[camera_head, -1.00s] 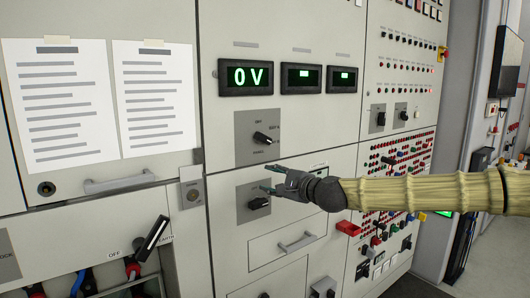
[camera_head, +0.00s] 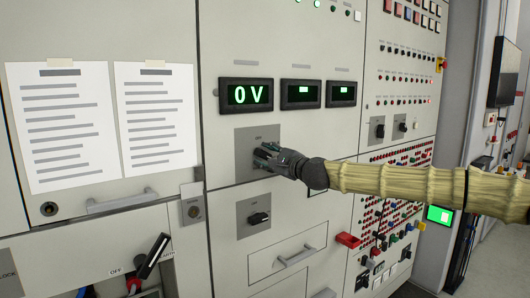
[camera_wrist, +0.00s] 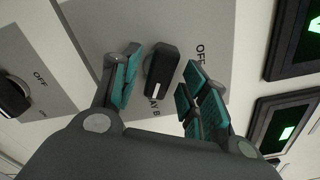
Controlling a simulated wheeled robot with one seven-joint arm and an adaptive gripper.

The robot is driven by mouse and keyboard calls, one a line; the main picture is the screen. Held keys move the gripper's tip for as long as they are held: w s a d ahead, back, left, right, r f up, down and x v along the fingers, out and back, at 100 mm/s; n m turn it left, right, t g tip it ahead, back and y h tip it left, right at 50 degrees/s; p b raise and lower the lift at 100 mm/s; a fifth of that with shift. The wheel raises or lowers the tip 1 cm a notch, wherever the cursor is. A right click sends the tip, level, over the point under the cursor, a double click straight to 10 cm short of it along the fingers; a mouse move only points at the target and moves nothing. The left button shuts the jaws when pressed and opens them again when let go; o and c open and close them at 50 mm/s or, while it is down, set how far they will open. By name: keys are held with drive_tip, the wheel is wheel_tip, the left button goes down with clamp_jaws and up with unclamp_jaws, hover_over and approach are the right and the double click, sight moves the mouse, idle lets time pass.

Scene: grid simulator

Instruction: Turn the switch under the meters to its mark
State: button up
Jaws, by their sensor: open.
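The black rotary switch (camera_wrist: 161,68) under the meters sits on a grey plate (camera_head: 243,140). In the wrist view it lies between the two teal-padded fingers of my gripper (camera_wrist: 160,85), with a gap on each side. A white line marks one end of its knob, and the letters OFF and part of another label show beside it. In the head view my gripper (camera_head: 267,158) covers the knob. The meters are a display reading 0 V (camera_head: 246,95) and two smaller displays (camera_head: 301,94) (camera_head: 342,93) with green bars.
A second rotary switch (camera_head: 259,218) sits on a plate just below, and shows at the left in the wrist view (camera_wrist: 14,97). A drawer handle (camera_head: 296,256) is lower down. Two paper sheets (camera_head: 62,125) (camera_head: 156,115) hang at the left.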

drive_tip(key=shift+x, duration=0.8)
drive_tip(key=c, duration=0.7)
drive_tip(key=shift+c, duration=0.2)
